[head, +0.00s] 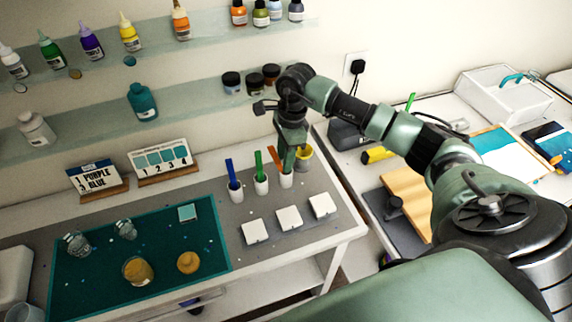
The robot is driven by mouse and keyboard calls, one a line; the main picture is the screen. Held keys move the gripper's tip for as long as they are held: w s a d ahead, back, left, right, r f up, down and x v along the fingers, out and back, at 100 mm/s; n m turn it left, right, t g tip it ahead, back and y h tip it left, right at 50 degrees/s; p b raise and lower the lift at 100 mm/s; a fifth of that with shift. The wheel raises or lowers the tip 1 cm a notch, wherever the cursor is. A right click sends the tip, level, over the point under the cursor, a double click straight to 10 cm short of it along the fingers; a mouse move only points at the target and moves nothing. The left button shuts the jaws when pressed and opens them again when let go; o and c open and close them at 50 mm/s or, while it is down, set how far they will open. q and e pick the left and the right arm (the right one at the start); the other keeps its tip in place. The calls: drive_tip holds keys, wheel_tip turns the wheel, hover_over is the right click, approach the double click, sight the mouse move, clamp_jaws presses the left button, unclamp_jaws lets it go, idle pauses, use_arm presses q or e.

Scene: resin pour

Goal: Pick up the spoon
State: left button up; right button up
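Three coloured handles stand upright in small white cups on the grey mat: a blue one (230,168), a green one (259,163) and an orange one (279,160). Their lower ends are hidden in the cups, so I cannot tell which is a spoon. My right gripper (291,150) points down at the orange handle's cup (286,181), just right of the orange handle. I cannot tell whether its fingers are open or touch anything. A yellow cup (305,154) is partly behind it. My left gripper is out of view.
Three white square tiles (288,218) lie in front of the cups. A teal mat (80,283) with glass jars and amber-coloured containers (138,271) is at left. Bottle shelves (190,97) line the wall above.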

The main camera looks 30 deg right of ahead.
clamp_jaws()
drive_tip(key=shift+r, duration=0.15)
